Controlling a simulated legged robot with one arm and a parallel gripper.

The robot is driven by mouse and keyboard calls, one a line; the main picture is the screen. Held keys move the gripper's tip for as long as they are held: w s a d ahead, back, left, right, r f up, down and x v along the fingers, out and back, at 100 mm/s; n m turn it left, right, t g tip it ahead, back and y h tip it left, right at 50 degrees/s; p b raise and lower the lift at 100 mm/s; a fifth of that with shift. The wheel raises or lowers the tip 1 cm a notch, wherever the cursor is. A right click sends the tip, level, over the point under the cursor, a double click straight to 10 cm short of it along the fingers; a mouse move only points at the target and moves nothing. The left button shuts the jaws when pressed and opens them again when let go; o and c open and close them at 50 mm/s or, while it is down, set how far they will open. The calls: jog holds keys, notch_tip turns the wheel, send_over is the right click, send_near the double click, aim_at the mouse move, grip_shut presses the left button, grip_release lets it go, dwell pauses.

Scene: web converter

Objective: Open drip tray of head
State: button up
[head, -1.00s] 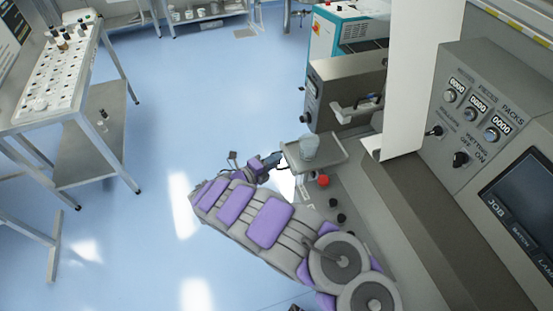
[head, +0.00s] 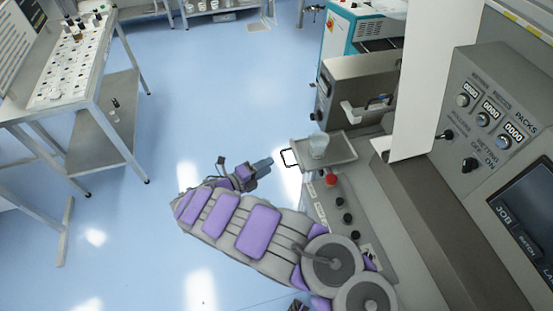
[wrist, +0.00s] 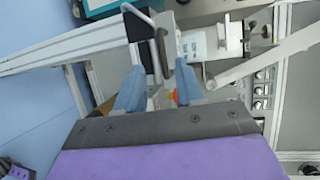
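The drip tray (head: 343,155) is a flat grey tray jutting from the left side of the machine in the head view. A thin loop that looks like the handle (wrist: 152,45) shows beyond the fingertips there.
A red button (head: 331,180) and several black knobs (head: 344,211) sit on the panel below the tray. A control box (head: 485,125) is at right. A metal table (head: 88,100) stands at left. Blue floor (head: 200,90) between is clear.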

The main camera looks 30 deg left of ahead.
jog(key=v, duration=0.9)
jog(key=shift+p, duration=0.45)
